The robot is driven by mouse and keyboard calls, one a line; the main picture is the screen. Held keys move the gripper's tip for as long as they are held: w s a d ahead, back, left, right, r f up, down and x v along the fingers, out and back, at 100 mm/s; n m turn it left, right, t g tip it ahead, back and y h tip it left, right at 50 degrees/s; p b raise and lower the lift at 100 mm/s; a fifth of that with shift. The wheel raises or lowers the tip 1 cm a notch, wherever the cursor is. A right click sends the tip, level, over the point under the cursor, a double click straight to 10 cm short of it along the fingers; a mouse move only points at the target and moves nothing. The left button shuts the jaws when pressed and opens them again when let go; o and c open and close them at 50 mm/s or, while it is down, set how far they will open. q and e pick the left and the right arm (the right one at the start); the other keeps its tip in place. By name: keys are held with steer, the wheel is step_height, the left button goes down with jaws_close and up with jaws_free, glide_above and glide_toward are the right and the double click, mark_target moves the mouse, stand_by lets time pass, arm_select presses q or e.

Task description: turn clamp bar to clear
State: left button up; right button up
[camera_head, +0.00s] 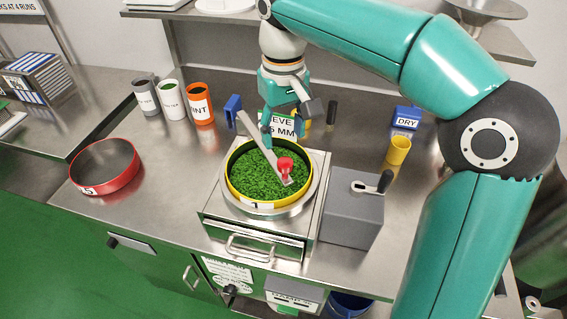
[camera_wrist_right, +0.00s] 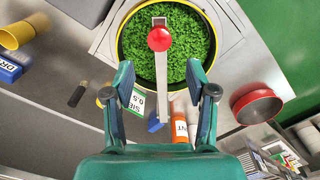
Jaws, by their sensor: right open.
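The clamp bar (camera_head: 262,145) is a grey metal bar with a red knob (camera_head: 285,165). It lies slantwise over the round yellow-rimmed sieve (camera_head: 229,190) full of green leaf, from a blue block (camera_head: 233,108) at the back left. In the right wrist view the bar (camera_wrist_right: 161,75) runs down from the red knob (camera_wrist_right: 159,39), across the sieve's rim. My right gripper (camera_head: 286,133) is open above the back of the sieve. In the wrist view its fingertips (camera_wrist_right: 160,78) stand either side of the bar, with gaps. I cannot tell their height above it. My left gripper is out of view.
A grey box with a black-handled lever (camera_head: 352,215) stands right of the sieve. Grey, white and orange canisters (camera_head: 200,105) stand back left. A red pan (camera_head: 105,168) is at the left. A yellow cup (camera_head: 398,150) and blue DRY block (camera_head: 406,118) are back right.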

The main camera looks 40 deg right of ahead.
mark_target(286, 161)
steer(key=f, duration=0.1)
steer(key=s+f, duration=0.1)
steer(key=f, duration=0.1)
steer(key=shift+s+f, duration=0.1)
steer(key=shift+f, duration=0.15)
steer(key=f, duration=0.4)
steer(key=shift+w, duration=0.35)
steer(key=shift+s+f, duration=0.15)
steer(key=shift+f, duration=0.25)
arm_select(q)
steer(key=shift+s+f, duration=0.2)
arm_select(e)
steer(key=shift+f, duration=0.15)
